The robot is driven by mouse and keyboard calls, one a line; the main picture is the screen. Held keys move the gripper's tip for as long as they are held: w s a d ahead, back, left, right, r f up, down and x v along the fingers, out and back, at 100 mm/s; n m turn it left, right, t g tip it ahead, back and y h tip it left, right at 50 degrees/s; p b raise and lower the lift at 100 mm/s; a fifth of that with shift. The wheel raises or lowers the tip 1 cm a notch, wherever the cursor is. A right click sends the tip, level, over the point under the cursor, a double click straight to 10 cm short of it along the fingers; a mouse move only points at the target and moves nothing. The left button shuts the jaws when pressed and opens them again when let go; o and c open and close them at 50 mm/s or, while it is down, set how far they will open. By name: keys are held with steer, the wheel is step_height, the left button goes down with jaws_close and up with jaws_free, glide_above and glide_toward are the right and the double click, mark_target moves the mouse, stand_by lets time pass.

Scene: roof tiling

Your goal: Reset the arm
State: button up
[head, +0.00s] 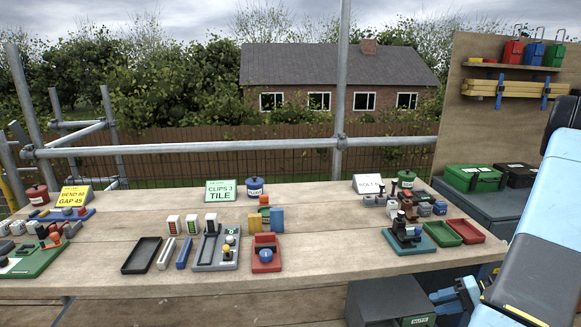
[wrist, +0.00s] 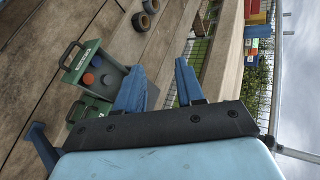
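My arm (head: 530,250) comes down the right side of the head view, past the right end of the workbench (head: 330,283). In the wrist view my gripper (wrist: 162,82) shows two blue fingers standing apart with a clear gap. Nothing is held between them. Blue finger parts also show low at the right in the head view, beside a dark box under the bench level.
The bench carries trays, clips, blocks and signs, including a green sign (head: 221,190). A green case (head: 475,178) lies at the right below a tool board (head: 500,120).

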steer(key=a+r+n+g+h, duration=0.25)
steer(key=a+r, duration=0.45)
steer(key=r, duration=0.5)
steer(key=a+r+n+g+h, duration=0.1)
steer(key=a+r+n+h, duration=0.15)
steer(key=a+r, duration=0.7)
steer(key=s+a+r+t+h, duration=0.2)
steer(key=s+a+r+h, duration=0.1)
steer(key=s+r, duration=0.3)
steer(key=s+a+r+t+h, duration=0.3)
steer(key=s+a+r, duration=0.2)
steer(key=r, duration=0.6)
steer(key=shift+s+r, duration=0.2)
steer(key=shift+s, duration=0.95)
